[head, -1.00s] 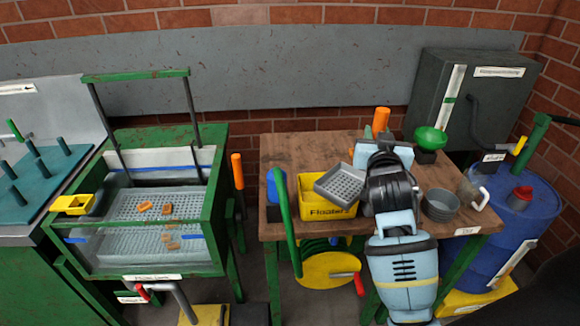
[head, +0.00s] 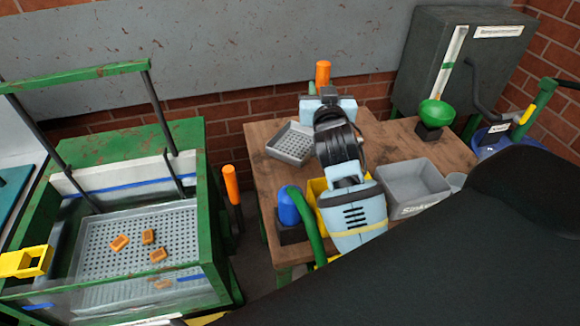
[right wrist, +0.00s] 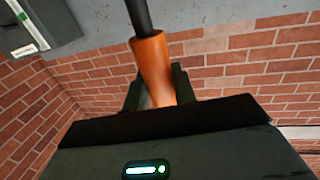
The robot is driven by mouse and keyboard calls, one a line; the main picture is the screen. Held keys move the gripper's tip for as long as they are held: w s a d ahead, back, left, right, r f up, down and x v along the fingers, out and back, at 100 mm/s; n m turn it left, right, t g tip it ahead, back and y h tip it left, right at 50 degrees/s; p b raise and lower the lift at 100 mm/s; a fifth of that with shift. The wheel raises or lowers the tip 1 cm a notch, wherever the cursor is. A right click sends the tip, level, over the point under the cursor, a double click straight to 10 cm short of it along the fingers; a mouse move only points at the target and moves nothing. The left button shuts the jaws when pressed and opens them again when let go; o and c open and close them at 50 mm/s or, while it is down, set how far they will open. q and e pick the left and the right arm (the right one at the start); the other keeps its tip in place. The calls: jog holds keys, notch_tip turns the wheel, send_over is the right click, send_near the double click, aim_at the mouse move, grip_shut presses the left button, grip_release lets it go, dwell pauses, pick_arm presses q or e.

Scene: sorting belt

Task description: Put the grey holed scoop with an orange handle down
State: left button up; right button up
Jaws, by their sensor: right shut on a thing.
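The grey holed scoop (head: 292,143) shows in the head view at the back left of the wooden table. I cannot tell whether it touches the tabletop or hovers just above it. Its orange handle (head: 322,73) sticks up above my right gripper (head: 324,98). My right gripper is shut on this handle. In the right wrist view the orange handle (right wrist: 153,68) sits between the dark fingers (right wrist: 160,88), with a dark shaft above it. The scoop's basket is out of that view. My left gripper is not in view.
The wooden table (head: 440,150) holds a grey bin (head: 412,185), a partly hidden yellow bin (head: 316,188), a green funnel (head: 436,113) and a blue cylinder (head: 289,207). A green-framed tank (head: 190,150) with orange blocks stands left. A dark shape covers the lower right.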

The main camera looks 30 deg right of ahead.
jog(key=shift+s, duration=0.1)
jog(key=shift+s+f, duration=0.1)
jog(key=shift+f, duration=0.25)
notch_tip(320, 180, down, 6)
jog(key=shift+r, duration=0.15)
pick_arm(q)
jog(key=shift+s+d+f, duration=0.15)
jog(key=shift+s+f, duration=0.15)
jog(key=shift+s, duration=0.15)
pick_arm(e)
jog(key=shift+f, duration=1.7)
jog(key=shift+f, duration=0.15)
jog(key=o, duration=0.5)
jog(key=shift+f+b, duration=0.15)
jog(key=shift+b, duration=0.15)
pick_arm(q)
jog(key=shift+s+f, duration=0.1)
pick_arm(e)
jog(key=o, duration=0.5)
